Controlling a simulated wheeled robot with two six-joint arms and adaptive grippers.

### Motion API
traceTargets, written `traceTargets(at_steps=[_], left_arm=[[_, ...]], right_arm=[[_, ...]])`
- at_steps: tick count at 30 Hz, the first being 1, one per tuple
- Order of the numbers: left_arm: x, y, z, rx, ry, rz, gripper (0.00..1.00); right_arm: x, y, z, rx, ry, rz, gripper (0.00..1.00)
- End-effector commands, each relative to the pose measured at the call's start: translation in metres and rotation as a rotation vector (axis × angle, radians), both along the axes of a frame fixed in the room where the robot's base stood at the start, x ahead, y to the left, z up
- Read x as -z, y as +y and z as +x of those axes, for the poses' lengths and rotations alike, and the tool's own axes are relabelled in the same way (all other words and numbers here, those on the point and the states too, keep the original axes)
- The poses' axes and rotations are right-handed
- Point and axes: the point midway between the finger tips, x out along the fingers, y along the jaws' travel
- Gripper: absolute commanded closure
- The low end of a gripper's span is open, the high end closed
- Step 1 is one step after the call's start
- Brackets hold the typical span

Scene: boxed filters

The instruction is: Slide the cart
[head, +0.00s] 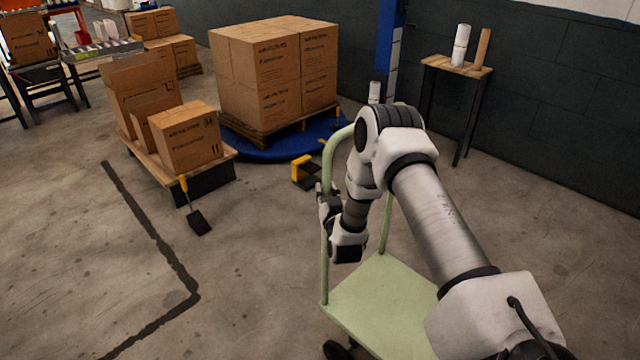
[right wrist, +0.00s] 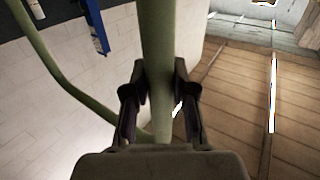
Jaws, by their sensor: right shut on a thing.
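The cart (head: 385,298) is a light green platform trolley with a tubular green handle and dark wheels, standing at the lower middle of the head view. My right gripper (head: 326,200) is at the left upright of its handle. In the right wrist view, the right gripper (right wrist: 160,105) is shut around the green handle tube (right wrist: 158,45), with a finger on each side. My right arm hides part of the handle and of the platform's right side. The visible part of the platform is bare. My left gripper is not in view.
A pallet of stacked boxes (head: 275,75) stands on a blue round base (head: 262,150) behind the cart. A low wooden platform (head: 158,170) with boxes is at left. A small yellow-and-black object (head: 303,172) lies nearby. A side table (head: 455,66) stands by the wall.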

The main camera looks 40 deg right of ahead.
Motion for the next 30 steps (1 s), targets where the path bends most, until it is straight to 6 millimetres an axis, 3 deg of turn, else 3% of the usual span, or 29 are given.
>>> traceTargets(at_steps=[9, 22, 23, 24, 25, 30], left_arm=[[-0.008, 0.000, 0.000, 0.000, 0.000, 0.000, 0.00], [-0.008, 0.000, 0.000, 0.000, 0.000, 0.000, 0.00], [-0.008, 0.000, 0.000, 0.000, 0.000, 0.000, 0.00], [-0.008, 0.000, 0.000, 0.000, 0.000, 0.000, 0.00], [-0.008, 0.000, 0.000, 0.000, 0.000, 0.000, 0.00], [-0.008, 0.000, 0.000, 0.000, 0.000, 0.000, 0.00]], right_arm=[[0.000, -0.002, -0.017, 0.000, 0.002, 0.001, 1.00], [0.000, -0.002, -0.019, 0.000, 0.000, 0.000, 1.00], [0.000, -0.002, -0.019, 0.000, 0.000, 0.000, 0.68], [0.000, -0.002, -0.019, 0.000, 0.000, 0.000, 0.53], [0.000, -0.002, -0.019, 0.000, 0.000, 0.000, 0.48], [0.000, -0.001, -0.018, 0.000, -0.001, 0.000, 0.48]])
